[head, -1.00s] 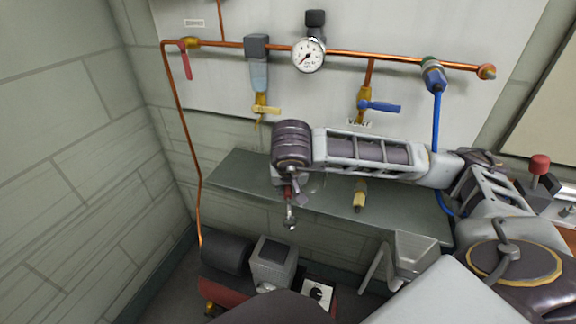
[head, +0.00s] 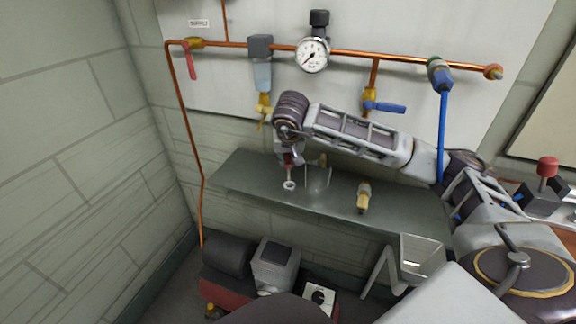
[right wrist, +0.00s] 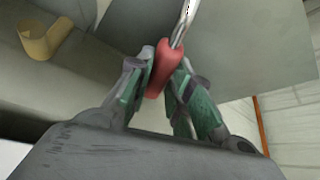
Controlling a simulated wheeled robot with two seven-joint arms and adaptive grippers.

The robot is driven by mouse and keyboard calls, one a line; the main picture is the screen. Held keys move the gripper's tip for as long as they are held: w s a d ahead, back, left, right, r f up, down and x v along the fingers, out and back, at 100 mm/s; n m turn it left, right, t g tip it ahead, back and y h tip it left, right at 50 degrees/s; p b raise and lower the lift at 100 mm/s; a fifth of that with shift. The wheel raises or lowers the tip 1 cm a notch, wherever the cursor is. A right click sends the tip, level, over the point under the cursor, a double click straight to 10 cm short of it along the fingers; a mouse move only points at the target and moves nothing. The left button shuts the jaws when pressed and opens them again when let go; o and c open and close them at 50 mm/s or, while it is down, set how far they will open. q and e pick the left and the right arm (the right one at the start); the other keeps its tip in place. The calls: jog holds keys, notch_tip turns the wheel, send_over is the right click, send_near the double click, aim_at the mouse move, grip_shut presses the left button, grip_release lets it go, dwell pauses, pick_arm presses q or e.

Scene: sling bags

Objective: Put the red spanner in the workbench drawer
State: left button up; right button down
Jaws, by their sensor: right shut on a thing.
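The red spanner has a red grip and a bright metal shaft and head. My right gripper (head: 289,158) is shut on its red grip. In the head view, the spanner's metal end (head: 289,185) points down and shows in front of the grey-green shelf. In the right wrist view, my gripper (right wrist: 164,75) has its fingers on either side of the red grip (right wrist: 161,67), and the metal shaft (right wrist: 185,22) runs out past them. No workbench drawer shows in these frames. My left gripper is not in view.
Copper pipes (head: 400,60) with a gauge (head: 312,55) and valves run along the wall behind. A compressor (head: 274,266) stands below. A red knob (head: 548,166) shows at the right.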

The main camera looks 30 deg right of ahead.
aim_at(288, 161)
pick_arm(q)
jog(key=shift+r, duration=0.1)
pick_arm(e)
jog(key=shift+w, duration=0.1)
jog(key=shift+f, duration=0.35)
jog(key=shift+f+b, duration=0.4)
jog(key=shift+f, duration=0.45)
jog(key=shift+d+f, duration=0.1)
jog(key=shift+f, duration=0.45)
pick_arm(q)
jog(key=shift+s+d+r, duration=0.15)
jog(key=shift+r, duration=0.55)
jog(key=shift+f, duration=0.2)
pick_arm(e)
jog(key=shift+f, duration=0.1)
jog(key=c, duration=1.7)
grip_release()
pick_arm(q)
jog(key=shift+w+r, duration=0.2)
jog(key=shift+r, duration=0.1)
pick_arm(e)
jog(key=o, duration=0.4)
